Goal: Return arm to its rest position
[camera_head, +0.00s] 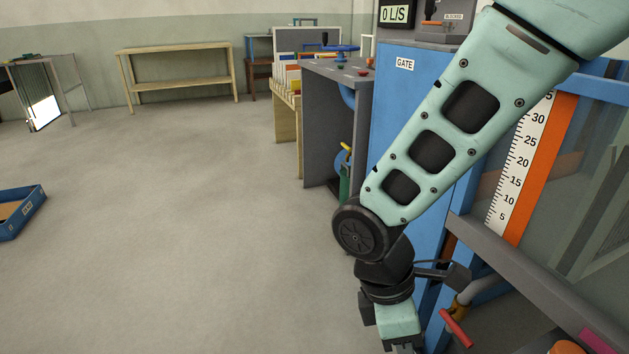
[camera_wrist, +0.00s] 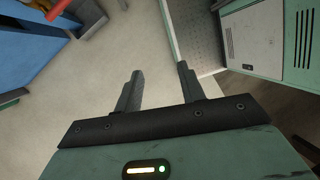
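My arm crosses the right half of the head view, bent at the elbow, with its wrist hanging down beside the blue flume end. My gripper is at the bottom edge of the head view, where its fingers are mostly cut off. In the wrist view my gripper (camera_wrist: 158,88) shows two dark fingers spread apart with only bare floor between them. It is open and holds nothing.
The blue gate cabinet (camera_head: 405,110) and a red-handled valve (camera_head: 455,328) are close to my wrist. A grey bench (camera_head: 320,130) stands behind. A wooden table (camera_head: 180,52) and blue tray (camera_head: 20,212) are farther off. A pale green locker (camera_wrist: 268,40) shows in the wrist view.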

